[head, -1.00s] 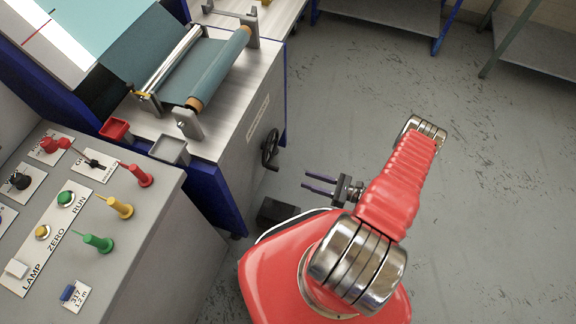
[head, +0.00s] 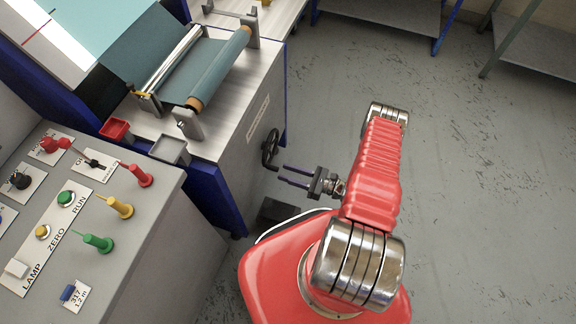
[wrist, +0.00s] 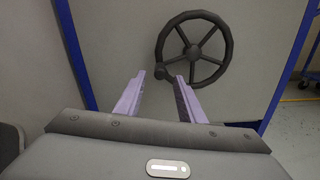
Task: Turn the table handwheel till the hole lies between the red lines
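The table handwheel (head: 270,149) is a dark spoked wheel on the side panel of the table (head: 238,130). In the wrist view the handwheel (wrist: 194,50) shows face-on, with a round knob (wrist: 161,73) at its lower left rim. My gripper (head: 282,174) is open, its two fingers pointing at the wheel from the right. In the wrist view my gripper (wrist: 158,78) has its fingertips apart just below the knob; I cannot tell whether they touch it. Cloth (head: 52,30) with a red line (head: 38,30) lies at the upper left. I cannot make out the hole.
A control panel (head: 120,262) with buttons and coloured pegs stands at the left. Red (head: 116,130) and grey (head: 170,149) trays sit at the table's near edge. A dark block (head: 277,210) lies on the floor below the wheel.

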